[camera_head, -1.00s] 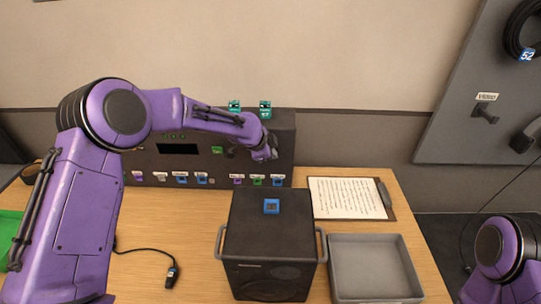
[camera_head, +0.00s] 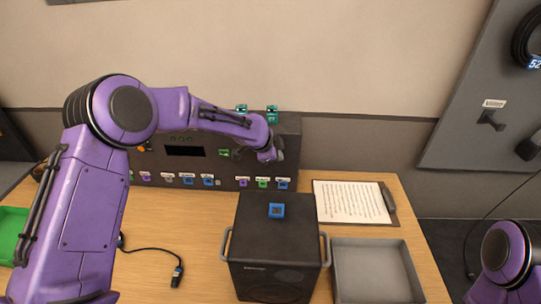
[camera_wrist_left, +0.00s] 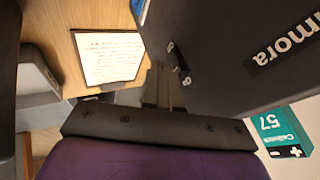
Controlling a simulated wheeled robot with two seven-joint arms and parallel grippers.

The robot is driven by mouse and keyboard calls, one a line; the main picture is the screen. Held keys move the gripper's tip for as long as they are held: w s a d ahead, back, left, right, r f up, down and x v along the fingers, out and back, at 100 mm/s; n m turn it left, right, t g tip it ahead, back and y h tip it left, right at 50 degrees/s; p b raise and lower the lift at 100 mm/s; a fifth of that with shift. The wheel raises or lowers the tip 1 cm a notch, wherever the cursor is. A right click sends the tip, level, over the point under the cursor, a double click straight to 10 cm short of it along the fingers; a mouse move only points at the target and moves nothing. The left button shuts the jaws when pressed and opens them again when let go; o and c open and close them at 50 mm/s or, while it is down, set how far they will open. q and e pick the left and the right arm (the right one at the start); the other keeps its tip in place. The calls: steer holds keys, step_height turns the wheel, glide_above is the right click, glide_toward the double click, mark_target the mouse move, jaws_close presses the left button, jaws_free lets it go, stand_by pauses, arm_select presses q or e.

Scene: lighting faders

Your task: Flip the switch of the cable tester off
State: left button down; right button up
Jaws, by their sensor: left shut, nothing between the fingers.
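The cable tester seems to be the wide dark panel unit (camera_head: 225,172) at the back of the table, with a screen and a row of small labelled coloured parts. In the left wrist view its dark face (camera_wrist_left: 225,50) carries large white lettering, and a small dark fitting with shiny ends (camera_wrist_left: 178,62) may be its switch. Which way the switch points cannot be told. My left gripper (camera_head: 272,155) is shut and empty, in front of the panel's upper right. In the wrist view its fingers (camera_wrist_left: 165,85) are close to the fitting; contact is unclear. My right gripper is out of view.
A black speaker-like box (camera_head: 272,240) with a blue part (camera_head: 277,211) on top stands in front of the panel. A grey tray (camera_head: 375,270) and a clipboard (camera_head: 350,203) lie right of it. Teal blocks (camera_head: 272,114) sit on the panel. A cable (camera_head: 155,249) lies left.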

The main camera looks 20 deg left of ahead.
arm_select(q)
steer(key=s+r+b, duration=0.3)
steer(key=s+r, duration=0.4)
steer(key=s, duration=0.3)
steer(key=shift+s+a, duration=0.3)
steer(key=shift+a, duration=0.15)
steer(key=shift+w+f, duration=0.15)
